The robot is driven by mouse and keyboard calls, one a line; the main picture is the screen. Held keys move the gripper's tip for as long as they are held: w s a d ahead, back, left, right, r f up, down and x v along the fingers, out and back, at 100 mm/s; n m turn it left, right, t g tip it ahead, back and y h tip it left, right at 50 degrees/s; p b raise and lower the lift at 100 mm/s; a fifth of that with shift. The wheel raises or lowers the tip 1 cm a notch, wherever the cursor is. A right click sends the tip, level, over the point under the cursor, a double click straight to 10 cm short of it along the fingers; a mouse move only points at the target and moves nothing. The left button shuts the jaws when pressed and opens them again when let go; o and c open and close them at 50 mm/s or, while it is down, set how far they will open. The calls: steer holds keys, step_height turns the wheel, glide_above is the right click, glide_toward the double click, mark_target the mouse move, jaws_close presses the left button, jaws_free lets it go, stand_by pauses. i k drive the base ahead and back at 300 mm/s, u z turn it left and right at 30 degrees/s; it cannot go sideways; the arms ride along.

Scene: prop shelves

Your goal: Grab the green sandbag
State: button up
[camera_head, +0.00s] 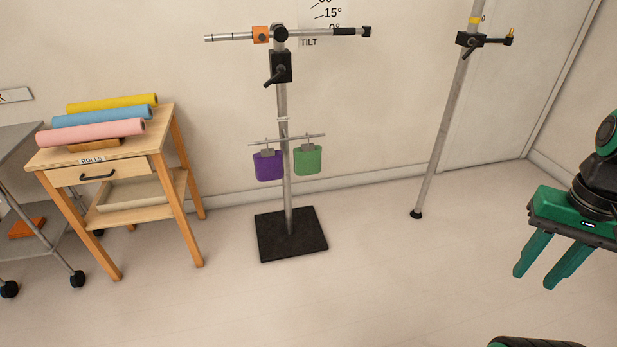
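The green sandbag (307,161) hangs from the right side of a thin crossbar (300,138) on a metal stand (283,105). A purple sandbag (267,167) hangs from the left side of the same bar. Both hang clear of the floor, above the stand's black square base (292,245). My gripper (543,272) is at the right of the view, well to the right of the green sandbag and nearer to the camera. Its two green fingers point down and are apart, with nothing visible between them.
A wooden table (150,155) with coloured rolls stands at the left, beside a grey wheeled cart (15,136). A second metal pole (445,125) leans between the stand and my gripper. The upper arm (345,32) of the stand spreads sideways. The floor (390,280) in front is clear.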

mark_target(307, 158)
steer(key=u, duration=0.2)
steer(key=k, duration=0.15)
steer(key=z, duration=0.9)
steer(key=i, duration=1.3)
steer(key=u, duration=0.45)
steer(key=i, duration=1.1)
steer(key=u, duration=0.7)
